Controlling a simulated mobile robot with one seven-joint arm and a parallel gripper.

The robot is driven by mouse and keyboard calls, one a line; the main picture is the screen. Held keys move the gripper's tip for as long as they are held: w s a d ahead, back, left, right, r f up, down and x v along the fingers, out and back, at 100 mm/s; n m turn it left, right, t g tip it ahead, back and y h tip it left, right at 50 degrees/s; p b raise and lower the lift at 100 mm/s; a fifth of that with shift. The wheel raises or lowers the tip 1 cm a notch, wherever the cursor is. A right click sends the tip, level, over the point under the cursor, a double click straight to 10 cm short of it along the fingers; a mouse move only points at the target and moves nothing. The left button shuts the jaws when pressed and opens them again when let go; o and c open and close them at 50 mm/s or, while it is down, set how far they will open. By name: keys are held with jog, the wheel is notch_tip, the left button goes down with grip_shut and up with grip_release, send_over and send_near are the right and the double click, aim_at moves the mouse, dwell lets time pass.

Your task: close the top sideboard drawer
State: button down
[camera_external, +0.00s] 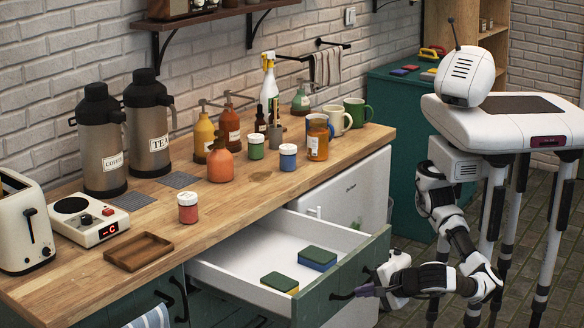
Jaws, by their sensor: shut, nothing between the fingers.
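The top sideboard drawer (222,272) is pulled out from under the wooden counter. It has white inner walls and a dark green front (318,301). Two green-topped sponges lie in it: one with a yellow base (279,283) and one with a blue base (318,258). My gripper (362,291) is shut and empty at the outer side of the drawer front, close to its dark handle (343,296). I cannot tell whether the fingertips touch the handle or front.
The wooden counter (160,222) holds a toaster, a small scale-like device, flasks, bottles, paint jars and mugs. A wooden tray (138,251) lies near its front edge. A striped towel (150,317) hangs below, left of the drawer. A teal cabinet (395,115) stands behind my body.

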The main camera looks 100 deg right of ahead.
jog(key=shift+d, duration=0.1)
send_over(249, 267)
jog(key=shift+a+b, duration=0.2)
jog(key=shift+b, duration=0.1)
jog(key=shift+d, duration=0.1)
dwell(0.4)
